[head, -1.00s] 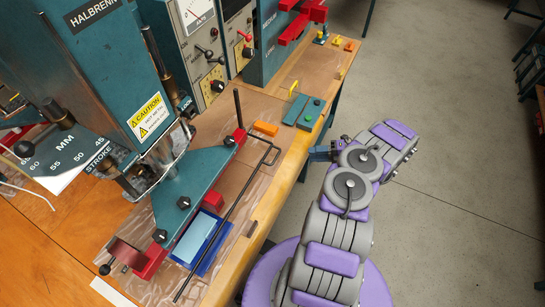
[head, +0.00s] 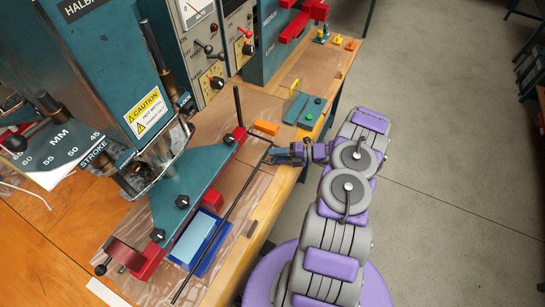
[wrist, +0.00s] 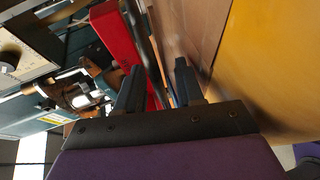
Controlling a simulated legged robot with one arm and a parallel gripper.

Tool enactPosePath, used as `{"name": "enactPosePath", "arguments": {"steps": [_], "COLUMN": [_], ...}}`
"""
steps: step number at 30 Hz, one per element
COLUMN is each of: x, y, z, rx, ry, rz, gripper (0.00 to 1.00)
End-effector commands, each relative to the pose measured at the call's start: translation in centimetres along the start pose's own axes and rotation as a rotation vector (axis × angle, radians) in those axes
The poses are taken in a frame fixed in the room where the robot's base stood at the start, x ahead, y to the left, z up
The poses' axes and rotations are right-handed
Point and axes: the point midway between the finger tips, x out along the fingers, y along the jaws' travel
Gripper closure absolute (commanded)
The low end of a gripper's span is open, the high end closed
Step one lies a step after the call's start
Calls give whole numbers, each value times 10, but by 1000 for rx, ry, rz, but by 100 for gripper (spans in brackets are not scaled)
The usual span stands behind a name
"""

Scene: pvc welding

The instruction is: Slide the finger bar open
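The finger bar (head: 222,224) is a thin black rod running along the front of the press, above the table. Its far, bent end is close to my gripper (head: 272,154), which partly covers it. In the wrist view the two dark fingers of my gripper (wrist: 160,82) are spread apart. A dark rod that looks like the finger bar (wrist: 146,40) runs between or just beyond them. I cannot tell whether a finger touches it.
The teal press bed (head: 190,190) with red end blocks lies left of the bar. A blue tray (head: 203,258) lies beneath it. An orange block (head: 266,128) and a teal button box (head: 306,112) sit behind my gripper. Open floor (head: 450,200) lies to the right.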

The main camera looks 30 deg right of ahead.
Motion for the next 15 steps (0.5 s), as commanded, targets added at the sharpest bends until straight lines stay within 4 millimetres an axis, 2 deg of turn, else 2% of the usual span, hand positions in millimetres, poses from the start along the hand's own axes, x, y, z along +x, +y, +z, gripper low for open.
{"name": "enactPosePath", "arguments": {"steps": [6,15], "x": [17,19], "y": [0,0], "z": [0,0], "rx": [0,0], "ry": [-1,-1], "rz": [-1,0], "gripper": [63,63]}}
